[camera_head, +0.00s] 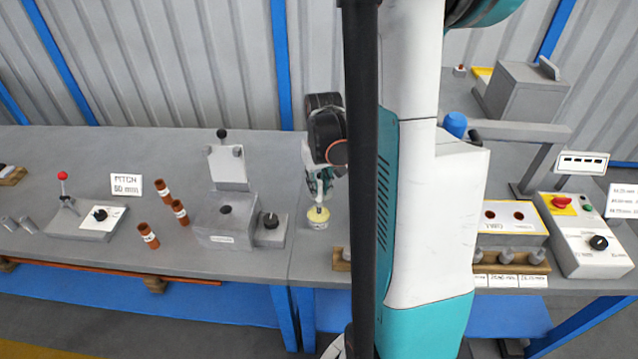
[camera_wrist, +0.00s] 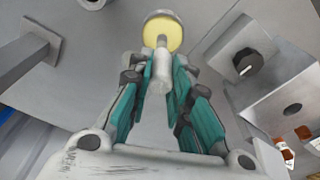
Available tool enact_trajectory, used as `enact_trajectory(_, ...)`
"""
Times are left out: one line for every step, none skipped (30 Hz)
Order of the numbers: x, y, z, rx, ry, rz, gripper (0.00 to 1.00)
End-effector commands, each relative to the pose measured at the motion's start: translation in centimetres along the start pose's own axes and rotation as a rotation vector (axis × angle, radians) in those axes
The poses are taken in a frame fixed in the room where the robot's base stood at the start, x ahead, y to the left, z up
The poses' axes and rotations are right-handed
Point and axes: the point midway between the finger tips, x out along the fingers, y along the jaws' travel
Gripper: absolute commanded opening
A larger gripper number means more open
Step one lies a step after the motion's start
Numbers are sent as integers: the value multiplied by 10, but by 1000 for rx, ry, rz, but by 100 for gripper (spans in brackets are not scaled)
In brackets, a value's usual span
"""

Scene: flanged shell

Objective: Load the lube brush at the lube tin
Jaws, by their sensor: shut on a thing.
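My gripper (camera_head: 319,186) is over the lube tin (camera_head: 318,223), a small white tin with pale yellow contents on the bench. In the wrist view, the teal fingers (camera_wrist: 161,88) are shut on the lube brush (camera_wrist: 160,56), which shows as a pale grey rod between them. The brush points down at the tin, whose yellow face (camera_wrist: 163,30) shows just beyond its far end. The brush end overlaps the yellow in both views; I cannot tell how deep it sits. The bristles are not clearly visible.
A grey block fixture with a black knob (camera_head: 270,221) stands left of the tin. Several brown tubes (camera_head: 148,235) stand farther left. A control box (camera_head: 585,237) is at the far right.

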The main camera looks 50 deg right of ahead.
Motion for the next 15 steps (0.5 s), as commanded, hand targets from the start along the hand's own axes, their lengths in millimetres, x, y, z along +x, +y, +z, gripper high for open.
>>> enact_trajectory(0,0,0,0,0,0,0)
enact_trajectory(0,0,0,0,0,0,0)
enact_trajectory(0,0,0,0,0,0,0)
enact_trajectory(0,0,0,0,0,0,0)
enact_trajectory(0,0,0,0,0,0,0)
enact_trajectory(1,0,0,0,0,0,0)
enact_trajectory(1,0,0,0,0,0,0)
enact_trajectory(1,0,0,0,0,0,0)
enact_trajectory(2,0,0,0,0,0,0)
enact_trajectory(2,0,0,0,0,0,0)
enact_trajectory(2,0,0,0,0,0,0)
enact_trajectory(3,0,0,0,0,0,0)
enact_trajectory(3,0,0,0,0,0,0)
enact_trajectory(4,0,0,0,0,0,0)
enact_trajectory(4,0,0,0,0,0,0)
